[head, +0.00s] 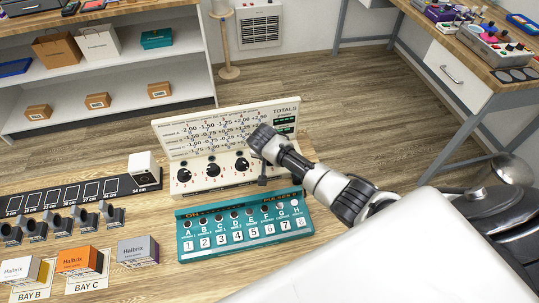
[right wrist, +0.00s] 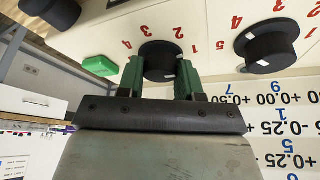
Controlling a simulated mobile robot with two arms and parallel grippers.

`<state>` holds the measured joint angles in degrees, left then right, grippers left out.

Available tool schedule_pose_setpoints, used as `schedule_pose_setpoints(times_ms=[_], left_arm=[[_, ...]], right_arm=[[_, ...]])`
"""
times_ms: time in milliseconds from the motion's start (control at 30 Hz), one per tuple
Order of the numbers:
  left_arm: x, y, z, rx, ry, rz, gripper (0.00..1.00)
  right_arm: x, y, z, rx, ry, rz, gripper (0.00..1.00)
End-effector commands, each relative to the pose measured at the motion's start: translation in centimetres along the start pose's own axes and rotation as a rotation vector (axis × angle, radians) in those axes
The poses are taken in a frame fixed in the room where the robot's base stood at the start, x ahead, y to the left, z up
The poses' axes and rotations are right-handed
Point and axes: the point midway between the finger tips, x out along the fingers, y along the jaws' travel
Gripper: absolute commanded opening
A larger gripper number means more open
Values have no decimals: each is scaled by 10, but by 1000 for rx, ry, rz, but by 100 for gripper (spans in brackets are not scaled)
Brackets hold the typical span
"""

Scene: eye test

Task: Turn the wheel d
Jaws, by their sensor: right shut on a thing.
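A cream console (head: 213,181) with a sloping number board stands on the wooden table in the head view. Several black dials with red numbers line its front; three show clearly left of my right arm (head: 325,183). In the right wrist view my right gripper (right wrist: 160,82) has its green fingers closed on both sides of a black dial (right wrist: 160,55). Red numbers 1 to 4 surround it, and a pale mark shows on it. A neighbouring dial (right wrist: 268,46) is to its right. I cannot read the dials' letters. In the head view my arm hides the held dial. My left gripper is not in view.
A teal panel (head: 245,259) with keys A to H lies in front of the console. A black slot strip (head: 70,197), several grey holders (head: 57,222) and Halbrix boxes (head: 79,260) stand on the left. Shelves and a side desk (head: 455,70) are behind.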

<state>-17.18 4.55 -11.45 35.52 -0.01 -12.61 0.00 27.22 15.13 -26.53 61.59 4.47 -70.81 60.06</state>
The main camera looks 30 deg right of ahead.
Motion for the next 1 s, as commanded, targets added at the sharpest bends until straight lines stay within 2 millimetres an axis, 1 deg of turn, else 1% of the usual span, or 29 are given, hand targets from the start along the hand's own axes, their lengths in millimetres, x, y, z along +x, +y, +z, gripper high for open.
schedule_pose_setpoints(times_ms=[167,200,333,567,667,767,867,1000], left_arm=[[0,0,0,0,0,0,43],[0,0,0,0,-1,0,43],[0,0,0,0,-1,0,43],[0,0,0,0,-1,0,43],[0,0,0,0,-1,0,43],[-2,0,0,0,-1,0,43],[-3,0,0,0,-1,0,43],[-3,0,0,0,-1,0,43]], right_arm=[[0,1,-1,-1,3,1,12],[0,1,-1,-1,3,1,42],[0,0,-1,-1,2,1,61],[0,0,0,-1,1,0,61],[-3,0,-1,-2,2,-2,61],[-13,0,-1,-2,2,-3,61],[-29,0,-1,-1,3,-3,61],[-57,0,-1,-1,4,-3,61]])
